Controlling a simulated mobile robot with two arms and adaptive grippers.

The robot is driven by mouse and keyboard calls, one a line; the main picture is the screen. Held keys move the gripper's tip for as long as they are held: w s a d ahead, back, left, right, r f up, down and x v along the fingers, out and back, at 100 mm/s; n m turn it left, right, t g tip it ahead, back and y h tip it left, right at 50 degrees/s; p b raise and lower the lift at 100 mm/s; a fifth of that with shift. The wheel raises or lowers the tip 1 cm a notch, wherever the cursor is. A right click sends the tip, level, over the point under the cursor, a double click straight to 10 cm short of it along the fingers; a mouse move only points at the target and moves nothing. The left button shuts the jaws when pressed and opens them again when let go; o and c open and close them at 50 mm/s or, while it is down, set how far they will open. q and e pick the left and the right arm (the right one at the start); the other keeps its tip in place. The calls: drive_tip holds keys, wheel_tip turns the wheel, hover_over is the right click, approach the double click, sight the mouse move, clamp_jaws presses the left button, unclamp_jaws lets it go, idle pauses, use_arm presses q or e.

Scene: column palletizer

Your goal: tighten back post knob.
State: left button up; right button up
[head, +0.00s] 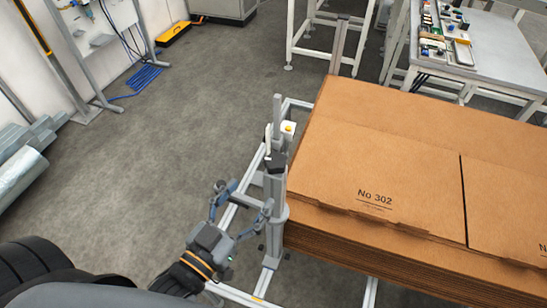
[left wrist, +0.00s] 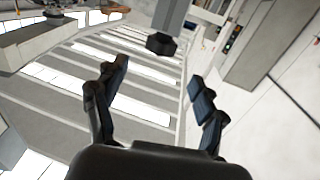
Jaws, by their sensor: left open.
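A grey upright post (head: 273,190) stands on a light metal frame at the left edge of the cardboard stack. A black knob (head: 275,161) sits on the post. In the left wrist view a black knob (left wrist: 161,44) shows at the end of a grey post part (left wrist: 173,14), beyond my fingertips. My left gripper (head: 245,197) is open and empty, to the left of the post and lower in the picture than the knob. In the left wrist view its two fingers (left wrist: 158,76) are spread apart, with the knob clear of them. My right gripper is not in view.
The stack of flat cardboard sheets (head: 400,150) fills the right side, close to the post. A workbench (head: 500,60) with small parts stands at the back right. Metal rolls (head: 22,160) lie at the left. The grey floor left of the post is clear.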

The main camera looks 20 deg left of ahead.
sight(269, 170)
use_arm(q)
drive_tip(key=p+x, duration=0.2)
drive_tip(key=x, duration=0.7)
drive_tip(key=shift+p, duration=0.4)
drive_tip(key=shift+x, duration=0.8)
drive_tip(key=shift+f, duration=0.1)
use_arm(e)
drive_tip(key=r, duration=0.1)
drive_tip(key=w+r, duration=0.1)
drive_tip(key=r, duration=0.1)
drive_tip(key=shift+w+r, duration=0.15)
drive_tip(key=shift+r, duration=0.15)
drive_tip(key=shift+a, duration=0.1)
use_arm(q)
drive_tip(key=c, duration=1.2)
drive_tip(key=shift+o, duration=0.2)
